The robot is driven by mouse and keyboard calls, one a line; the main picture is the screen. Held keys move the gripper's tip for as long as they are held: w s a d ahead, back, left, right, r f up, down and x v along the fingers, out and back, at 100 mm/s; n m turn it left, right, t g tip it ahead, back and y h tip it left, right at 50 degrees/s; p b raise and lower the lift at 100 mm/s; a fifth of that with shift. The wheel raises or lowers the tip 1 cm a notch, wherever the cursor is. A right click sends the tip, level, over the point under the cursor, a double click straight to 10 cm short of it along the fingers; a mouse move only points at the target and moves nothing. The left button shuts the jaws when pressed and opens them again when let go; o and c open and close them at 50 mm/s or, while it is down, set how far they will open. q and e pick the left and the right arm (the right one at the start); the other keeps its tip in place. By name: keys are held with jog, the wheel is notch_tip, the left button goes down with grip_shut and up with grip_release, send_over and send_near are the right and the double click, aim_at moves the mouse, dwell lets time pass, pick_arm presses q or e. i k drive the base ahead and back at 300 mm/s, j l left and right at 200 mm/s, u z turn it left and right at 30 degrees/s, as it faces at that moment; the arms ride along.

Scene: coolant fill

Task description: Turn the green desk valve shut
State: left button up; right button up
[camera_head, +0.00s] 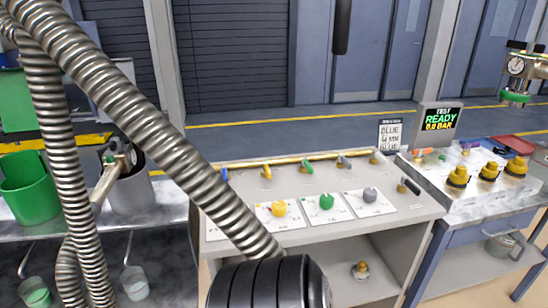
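The desk (330,225) stands in the middle of the head view. A pipe runs along its back edge with several small coloured handles. The green handle (307,166) is on this pipe, between a yellow handle (266,171) on its left and a grey handle (343,160) on its right. It is small, and I cannot tell its exact angle. A separate green fitting (326,201) sits on a white card in front of it. Neither of my grippers shows in this view, and nothing touches the green handle.
A thick ribbed metal hose crosses the left foreground to a black ribbed part at the bottom, hiding the desk's left part. A yellow fitting (278,208) and a grey fitting (370,194) sit on cards. A right-hand bench holds a READY display (441,119) and several yellow-black fittings.

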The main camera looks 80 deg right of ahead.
aim_at(304, 162)
jog(key=z, duration=2.95)
